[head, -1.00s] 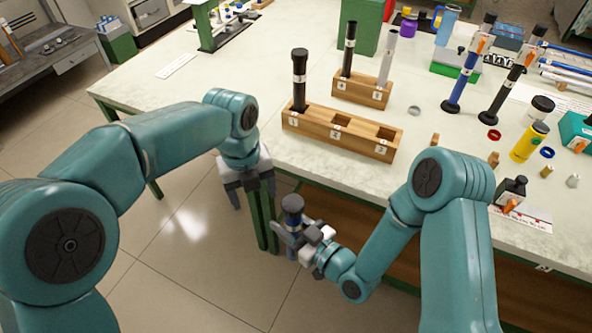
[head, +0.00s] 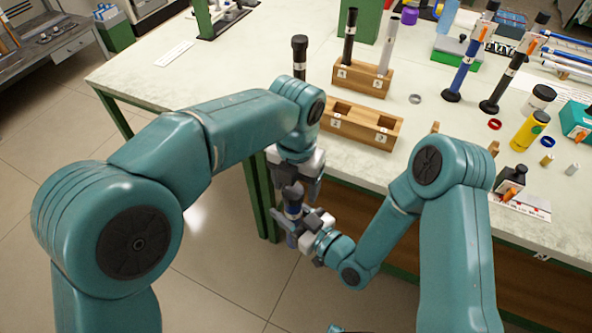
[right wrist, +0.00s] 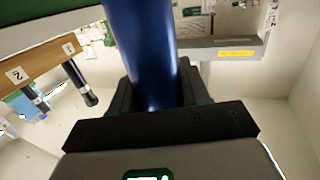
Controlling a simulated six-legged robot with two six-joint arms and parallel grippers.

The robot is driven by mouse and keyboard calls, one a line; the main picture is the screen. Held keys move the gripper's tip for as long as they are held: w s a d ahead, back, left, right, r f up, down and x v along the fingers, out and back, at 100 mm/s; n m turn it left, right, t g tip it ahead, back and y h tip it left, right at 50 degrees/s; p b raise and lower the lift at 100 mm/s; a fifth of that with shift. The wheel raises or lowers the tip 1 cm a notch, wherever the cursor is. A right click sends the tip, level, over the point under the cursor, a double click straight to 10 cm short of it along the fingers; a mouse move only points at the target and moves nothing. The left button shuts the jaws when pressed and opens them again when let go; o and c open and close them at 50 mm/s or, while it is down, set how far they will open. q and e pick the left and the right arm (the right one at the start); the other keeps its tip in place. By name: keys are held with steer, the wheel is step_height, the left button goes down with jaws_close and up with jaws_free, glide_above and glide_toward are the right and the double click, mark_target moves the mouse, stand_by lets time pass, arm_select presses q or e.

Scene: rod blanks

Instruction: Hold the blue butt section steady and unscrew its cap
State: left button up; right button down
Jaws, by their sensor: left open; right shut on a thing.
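The blue butt section (head: 294,208) stands roughly upright in my right gripper (head: 297,228), in front of the table edge. In the right wrist view the blue tube (right wrist: 142,50) runs up between the jaws, which are shut on it; its upper end is out of that view. The dark cap (head: 293,191) tops the section in the head view. My left gripper (head: 295,180) is open, pointing down right above the cap. Whether its fingers touch the cap or go around it cannot be told.
A wooden block with numbered slots (head: 360,136) stands near the table's front edge, a dark rod (head: 299,58) at its left end. A second block (head: 365,88) behind holds two rods. Bottles and small parts crowd the right side. The section hangs over open floor.

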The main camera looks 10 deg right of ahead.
arm_select(q)
steer(key=shift+f, duration=0.3)
steer(key=shift+d, duration=0.1)
steer(key=c, duration=1.1)
